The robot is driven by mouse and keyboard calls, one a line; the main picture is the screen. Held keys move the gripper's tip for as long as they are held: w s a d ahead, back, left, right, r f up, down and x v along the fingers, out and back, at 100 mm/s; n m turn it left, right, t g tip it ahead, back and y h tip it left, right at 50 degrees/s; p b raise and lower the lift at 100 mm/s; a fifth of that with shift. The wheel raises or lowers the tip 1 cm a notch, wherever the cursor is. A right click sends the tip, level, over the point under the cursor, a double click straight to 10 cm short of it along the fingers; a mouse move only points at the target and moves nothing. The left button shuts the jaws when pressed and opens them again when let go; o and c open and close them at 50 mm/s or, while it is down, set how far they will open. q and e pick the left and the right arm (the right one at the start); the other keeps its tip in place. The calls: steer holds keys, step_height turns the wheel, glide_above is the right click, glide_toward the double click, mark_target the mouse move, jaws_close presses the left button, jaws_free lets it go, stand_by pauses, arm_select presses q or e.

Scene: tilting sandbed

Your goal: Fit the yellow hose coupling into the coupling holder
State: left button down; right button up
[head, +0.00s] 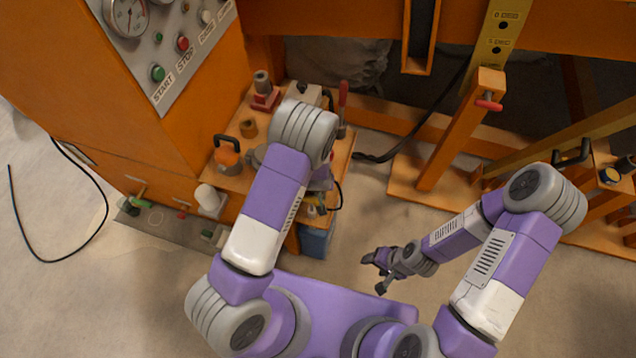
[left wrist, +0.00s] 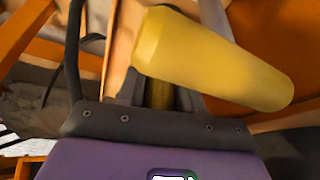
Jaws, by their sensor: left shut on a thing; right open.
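The yellow hose coupling (left wrist: 212,62) lies slantwise across the left wrist view, a thick tapered cylinder close to the camera. My left gripper (left wrist: 170,58) is shut on it, and the coupling hides the fingertips. In the head view my left arm covers most of this gripper; only a purple part (head: 321,178) shows beside the forearm, over the small orange bench. I cannot make out the coupling there. My right gripper (head: 375,272) is open and empty, low over the bare floor. I cannot tell the coupling holder for sure in either view.
A control cabinet (head: 150,110) stands left. An orange frame (head: 455,135) stands right. A blue bin (head: 315,240) sits by the bench.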

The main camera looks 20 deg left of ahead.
arm_select(q)
steer(key=shift+f+b, duration=0.5)
steer(key=shift+f, duration=0.2)
steer(key=c, duration=0.7)
jaws_free()
steer(key=shift+o, duration=0.2)
steer(key=p+v, duration=0.3)
steer(key=v, duration=0.4)
steer(key=shift+r, duration=0.3)
steer(key=shift+s+r, duration=0.1)
steer(key=shift+s, duration=0.05)
